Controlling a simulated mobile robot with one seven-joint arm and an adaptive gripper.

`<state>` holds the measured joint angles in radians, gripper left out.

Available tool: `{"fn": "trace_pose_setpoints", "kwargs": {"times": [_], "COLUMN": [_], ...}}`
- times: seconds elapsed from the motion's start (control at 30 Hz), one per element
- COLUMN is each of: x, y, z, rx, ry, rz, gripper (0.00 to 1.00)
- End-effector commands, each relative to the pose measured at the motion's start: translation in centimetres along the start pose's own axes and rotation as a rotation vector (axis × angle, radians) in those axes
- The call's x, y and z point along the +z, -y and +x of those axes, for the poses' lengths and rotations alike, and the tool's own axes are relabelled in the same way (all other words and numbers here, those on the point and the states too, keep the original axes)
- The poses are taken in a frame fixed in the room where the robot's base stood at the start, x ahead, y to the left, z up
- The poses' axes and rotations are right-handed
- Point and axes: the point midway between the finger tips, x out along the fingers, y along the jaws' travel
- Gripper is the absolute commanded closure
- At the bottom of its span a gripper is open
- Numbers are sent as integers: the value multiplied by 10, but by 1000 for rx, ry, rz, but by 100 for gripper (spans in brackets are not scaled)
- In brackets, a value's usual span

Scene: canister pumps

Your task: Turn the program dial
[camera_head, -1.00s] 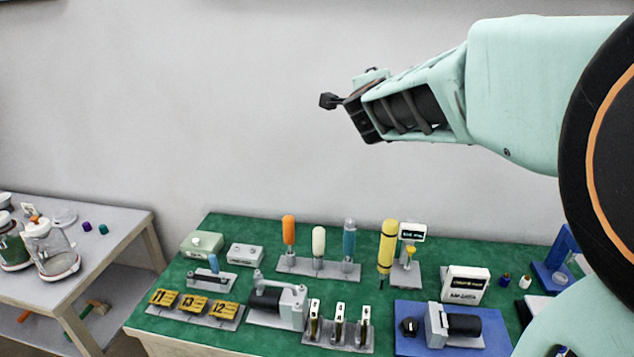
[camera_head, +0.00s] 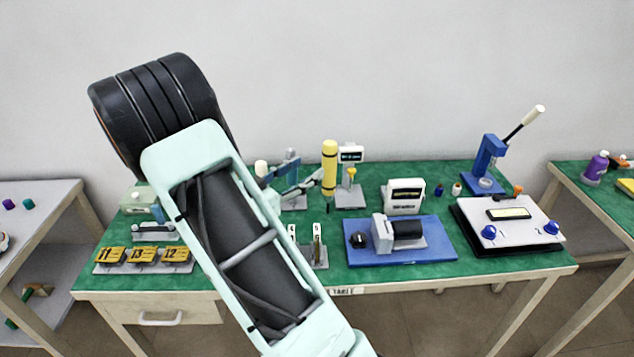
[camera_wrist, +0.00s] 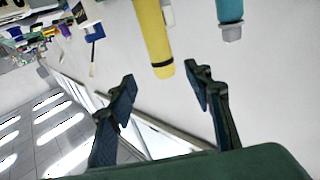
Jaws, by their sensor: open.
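A black round knob (camera_head: 358,240) sits on the left part of a blue board (camera_head: 430,252), beside a grey block with a black cylinder (camera_head: 407,230). A white panel (camera_head: 508,234) at the right carries two blue knobs, one at the left (camera_head: 489,232) and one at the right (camera_head: 551,228). I cannot tell which of these is the program dial. My gripper (camera_head: 308,176) shows small behind my arm, above the table's middle. In the wrist view my gripper (camera_wrist: 160,78) is open with nothing between its fingers. The knobs cannot be made out in the wrist view.
A yellow cylinder (camera_head: 329,165) stands near my gripper; it also shows in the wrist view (camera_wrist: 153,35). A small display box (camera_head: 404,196) stands behind the blue board. A blue lever press (camera_head: 490,160) stands at the back right. Yellow numbered blocks (camera_head: 143,255) lie at the left.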

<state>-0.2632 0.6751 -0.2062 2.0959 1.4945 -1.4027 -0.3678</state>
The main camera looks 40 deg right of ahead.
Motion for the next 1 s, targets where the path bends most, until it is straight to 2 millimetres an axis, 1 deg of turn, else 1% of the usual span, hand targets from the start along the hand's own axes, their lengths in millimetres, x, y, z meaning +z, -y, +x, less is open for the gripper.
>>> {"fn": "trace_pose_setpoints", "kwargs": {"times": [0.03,0.1,0.23,0.33,0.47,0.57,0.83,0.9,1.0], "x": [-1,-1,-1,-1,-1,-2,-5,-5,-5], "y": [-2,-2,-1,0,0,0,2,2,3], "z": [9,21,40,47,50,55,94,100,101], "rx": [7,6,4,2,1,1,3,1,-1], "ry": [-3,-3,-2,-1,-1,-1,-1,-1,-1], "rz": [-2,-2,-1,0,1,2,1,1,2], "gripper": [54,54,54,54,54,54,54,54,54]}}
